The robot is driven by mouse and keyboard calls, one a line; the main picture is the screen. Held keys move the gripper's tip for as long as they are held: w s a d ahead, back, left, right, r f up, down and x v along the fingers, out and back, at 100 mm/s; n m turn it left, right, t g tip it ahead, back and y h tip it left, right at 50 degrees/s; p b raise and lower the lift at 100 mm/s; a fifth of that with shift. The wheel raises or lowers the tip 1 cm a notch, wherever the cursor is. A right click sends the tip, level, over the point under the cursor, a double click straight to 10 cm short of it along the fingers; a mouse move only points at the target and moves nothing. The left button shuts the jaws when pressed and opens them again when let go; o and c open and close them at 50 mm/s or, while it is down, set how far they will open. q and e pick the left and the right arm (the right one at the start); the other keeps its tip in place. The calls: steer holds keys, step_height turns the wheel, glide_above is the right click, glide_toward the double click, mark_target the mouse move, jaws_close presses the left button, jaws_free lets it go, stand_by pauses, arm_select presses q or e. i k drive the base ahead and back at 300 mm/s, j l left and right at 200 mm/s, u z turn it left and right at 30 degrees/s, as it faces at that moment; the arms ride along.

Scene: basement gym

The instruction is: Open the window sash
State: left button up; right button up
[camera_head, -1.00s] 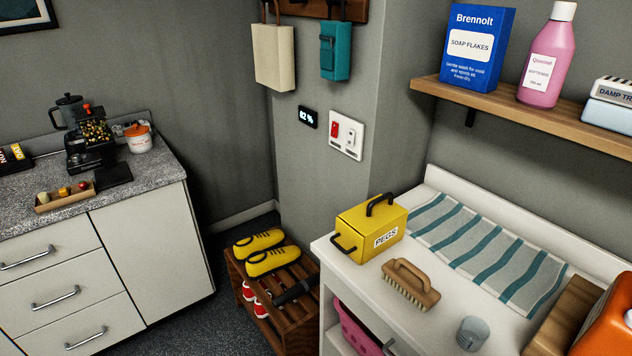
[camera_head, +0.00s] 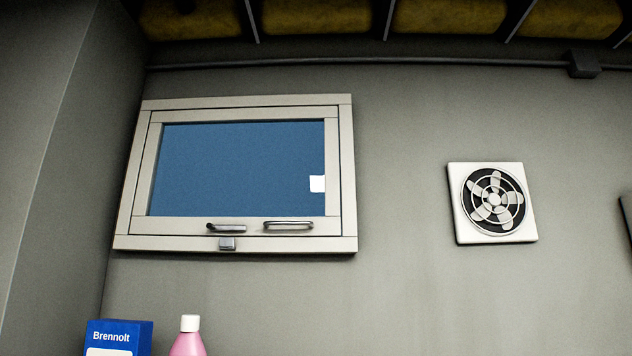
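The window sash (camera_head: 333,170) sits in a pale frame (camera_head: 350,200) high on the grey wall, left of the middle in the head view. It looks shut, flush in its frame around a blue pane (camera_head: 230,165). A dark lever handle (camera_head: 226,228) and a light bar pull (camera_head: 288,225) are on its bottom rail. A small grey catch (camera_head: 227,244) is on the frame just below the lever. A white patch (camera_head: 317,184) shows at the pane's right edge. Neither of my grippers is in view.
A fan vent (camera_head: 493,202) is on the wall to the right. A pipe (camera_head: 400,63) runs along the wall under the ceiling beams. A blue soap box (camera_head: 118,338) and a pink bottle (camera_head: 187,342) stand below the window. The wall between window and vent is bare.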

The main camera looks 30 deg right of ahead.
mark_target(329, 225)
steer(key=z, duration=0.4)
steer(key=l+z, duration=0.4)
steer(key=k+l+z, duration=0.1)
steer(key=l+z, duration=0.15)
steer(key=z, duration=0.15)
steer(key=l+z, duration=0.4)
